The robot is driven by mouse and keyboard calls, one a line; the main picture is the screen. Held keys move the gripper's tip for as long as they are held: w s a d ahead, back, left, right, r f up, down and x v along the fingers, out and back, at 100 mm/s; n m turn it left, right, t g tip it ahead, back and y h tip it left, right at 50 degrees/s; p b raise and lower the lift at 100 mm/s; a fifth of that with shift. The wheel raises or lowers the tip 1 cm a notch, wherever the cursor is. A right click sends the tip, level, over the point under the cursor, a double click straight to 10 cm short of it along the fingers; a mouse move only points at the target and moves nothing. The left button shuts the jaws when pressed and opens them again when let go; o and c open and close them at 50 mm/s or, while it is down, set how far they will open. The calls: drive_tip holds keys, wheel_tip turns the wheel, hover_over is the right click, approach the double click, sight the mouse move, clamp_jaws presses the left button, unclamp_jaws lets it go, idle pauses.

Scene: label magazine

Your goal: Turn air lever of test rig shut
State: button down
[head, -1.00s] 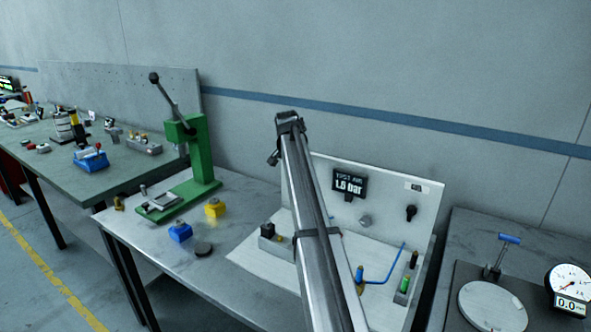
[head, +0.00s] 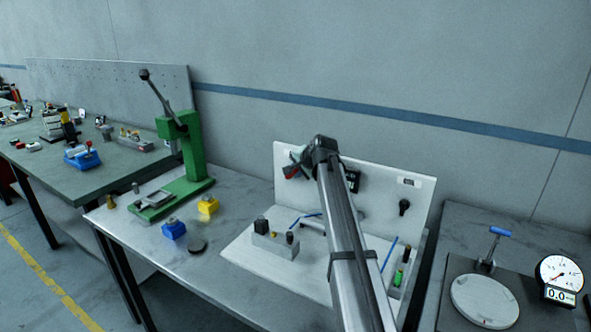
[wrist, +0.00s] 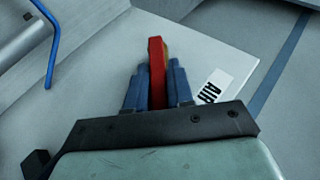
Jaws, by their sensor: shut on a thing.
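The test rig has a white upright panel (head: 425,205) and a white base plate, right of centre in the head view. The red air lever (head: 291,172) shows at the panel's upper left, beside my gripper (head: 298,163). In the wrist view, the blue fingers of my gripper (wrist: 158,68) are shut on the red lever (wrist: 156,60), one finger on each side. An AIR label (wrist: 211,90) is on the panel just right of the fingers. My arm hides part of the panel and most of the dark pressure display (head: 353,181), so its reading cannot be seen.
A grey block with dark fittings (head: 275,243) stands on the rig's base. A black knob (head: 404,207) is on the panel's right. A green press (head: 183,155), a blue block (head: 174,229) and a yellow block (head: 208,205) stand to the left. A dial gauge (head: 560,277) is at far right.

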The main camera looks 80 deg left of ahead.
idle(0.3)
drive_tip(key=c, duration=1.1)
unclamp_jaws()
drive_tip(key=shift+w+d, duration=0.1)
drive_tip(key=v, duration=1.3)
drive_tip(key=shift+w+d+r, duration=0.1)
drive_tip(key=shift+d, duration=0.25)
